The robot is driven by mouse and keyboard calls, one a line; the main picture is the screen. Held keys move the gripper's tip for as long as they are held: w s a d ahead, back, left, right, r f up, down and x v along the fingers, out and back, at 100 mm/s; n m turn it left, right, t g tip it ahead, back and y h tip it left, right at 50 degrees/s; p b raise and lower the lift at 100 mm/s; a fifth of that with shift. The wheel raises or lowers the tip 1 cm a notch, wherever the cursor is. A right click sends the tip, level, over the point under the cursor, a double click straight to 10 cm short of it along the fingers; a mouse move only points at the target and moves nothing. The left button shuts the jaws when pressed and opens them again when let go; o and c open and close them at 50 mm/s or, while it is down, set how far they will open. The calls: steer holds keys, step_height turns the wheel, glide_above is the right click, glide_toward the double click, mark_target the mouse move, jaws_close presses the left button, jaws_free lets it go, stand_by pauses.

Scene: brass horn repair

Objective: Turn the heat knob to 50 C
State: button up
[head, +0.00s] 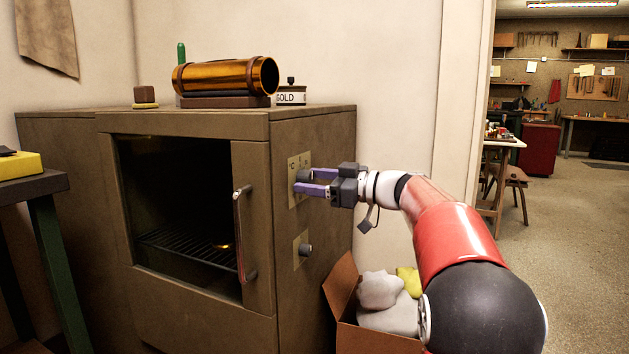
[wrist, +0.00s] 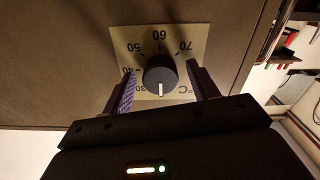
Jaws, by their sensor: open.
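The heat knob (wrist: 161,74) is a dark round knob on a pale dial plate (wrist: 190,38) marked in °C. The numbers look upside down in the wrist view, with 60 at the top, 50 and 40 to the left and 70 to the right. The knob's white pointer line points down in that view, away from the 50. My gripper (wrist: 162,68) is open, with one purple finger on each side of the knob. I cannot tell whether either finger touches it. In the head view my gripper (head: 299,181) reaches the oven's (head: 315,135) side and partly hides the knob.
A second knob (head: 305,250) sits lower on the same oven side. The oven door handle (head: 244,235) is to the left. A cardboard box (head: 345,290) with cloths stands below my arm.

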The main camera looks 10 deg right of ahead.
steer(key=shift+c, duration=0.2)
steer(key=c, duration=0.9)
steer(key=shift+c, duration=0.2)
